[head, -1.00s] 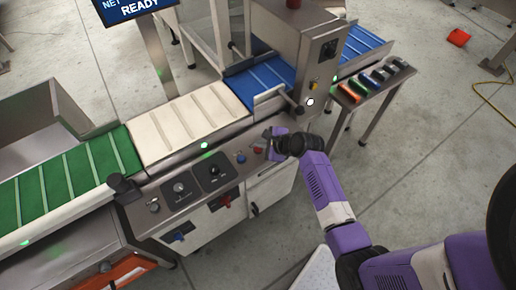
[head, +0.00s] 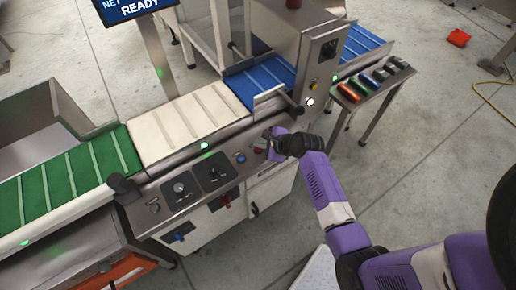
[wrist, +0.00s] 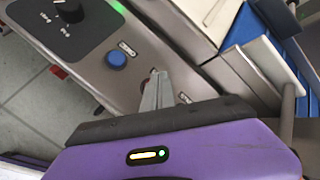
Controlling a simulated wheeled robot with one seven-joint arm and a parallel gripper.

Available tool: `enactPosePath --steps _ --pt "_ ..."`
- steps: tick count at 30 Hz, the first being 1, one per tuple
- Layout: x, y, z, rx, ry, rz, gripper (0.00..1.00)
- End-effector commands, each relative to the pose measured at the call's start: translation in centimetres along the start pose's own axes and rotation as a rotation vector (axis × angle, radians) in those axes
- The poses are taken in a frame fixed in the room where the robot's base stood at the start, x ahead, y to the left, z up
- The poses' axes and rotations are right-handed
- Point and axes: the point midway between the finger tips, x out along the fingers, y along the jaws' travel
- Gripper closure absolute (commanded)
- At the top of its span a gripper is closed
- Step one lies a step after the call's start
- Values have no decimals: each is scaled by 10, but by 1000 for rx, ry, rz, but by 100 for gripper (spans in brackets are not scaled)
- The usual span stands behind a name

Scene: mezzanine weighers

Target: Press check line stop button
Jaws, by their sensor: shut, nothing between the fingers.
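The weigher's grey control panel (head: 222,171) runs along the front of the conveyor. A blue button (head: 240,158) sits on it and also shows in the wrist view (wrist: 116,60). A small red part, likely a red button (head: 259,150), shows right of the blue one, at my fingertips. My gripper (head: 268,142) is over the panel's right end. In the wrist view its fingers (wrist: 157,90) are together and empty, pointing at the panel just right of the blue button. They hide most of the red part, so I cannot tell whether they touch it. Labels are too small to read.
A grey bracket with a black-ended rod (head: 297,110) stands just beyond my gripper. A side rack (head: 372,82) holds several coloured items.

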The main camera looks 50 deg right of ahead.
Motion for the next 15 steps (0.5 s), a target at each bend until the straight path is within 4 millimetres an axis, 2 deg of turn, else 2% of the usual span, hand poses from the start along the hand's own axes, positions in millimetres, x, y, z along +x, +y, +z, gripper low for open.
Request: enactPosePath --steps 15 --pt "3 2 -2 0 0 0 100"
